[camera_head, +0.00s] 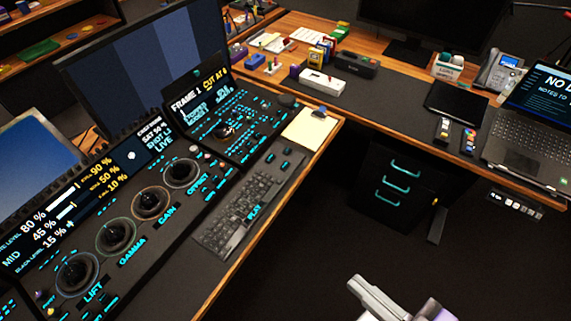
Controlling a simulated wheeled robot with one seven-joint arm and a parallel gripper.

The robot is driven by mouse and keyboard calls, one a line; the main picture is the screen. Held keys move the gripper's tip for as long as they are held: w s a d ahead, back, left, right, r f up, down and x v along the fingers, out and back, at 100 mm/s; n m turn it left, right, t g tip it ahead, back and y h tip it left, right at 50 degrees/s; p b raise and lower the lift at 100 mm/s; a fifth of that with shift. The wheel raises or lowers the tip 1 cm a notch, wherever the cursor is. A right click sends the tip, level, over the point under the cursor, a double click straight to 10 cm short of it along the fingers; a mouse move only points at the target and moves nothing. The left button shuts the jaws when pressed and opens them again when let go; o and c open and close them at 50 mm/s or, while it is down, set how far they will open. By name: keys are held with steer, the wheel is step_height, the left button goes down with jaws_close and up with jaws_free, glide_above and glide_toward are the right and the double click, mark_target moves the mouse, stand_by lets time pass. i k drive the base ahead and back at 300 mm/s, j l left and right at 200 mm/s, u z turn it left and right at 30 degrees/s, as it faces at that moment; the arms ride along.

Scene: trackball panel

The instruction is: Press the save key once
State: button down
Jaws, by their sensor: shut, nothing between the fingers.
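The trackball panel (128,218) is a dark console at the left, with several ringed trackballs above the labels LIFT, GAMMA, GAIN and OFFSET. A smaller key section (232,128) adjoins it at the upper right, with small cyan-lit keys under a tilted display (197,88) reading FRAME 1. Its key labels are too small to read, so I cannot tell which key is save. Pale parts of my arm show at the bottom edge, right of the desk and apart from the panel. No gripper fingertips can be made out.
A keyboard (240,213) with a key marked PLAY lies in front of the panel. A yellow notepad (308,128) lies at the desk corner. A large monitor (148,60) stands behind. A second desk with a laptop (525,135) and drawers (397,185) is at right. Dark floor lies between.

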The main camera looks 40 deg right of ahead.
mark_target(287, 164)
steer(key=i+j, duration=0.2)
steer(key=j, duration=0.15)
steer(key=i+j, duration=0.15)
steer(key=j, duration=0.2)
steer(key=i+j, duration=0.2)
steer(key=j, duration=0.15)
steer(key=i+j, duration=0.2)
steer(key=j, duration=0.15)
steer(key=j+z, duration=0.1)
steer(key=z, duration=1.65)
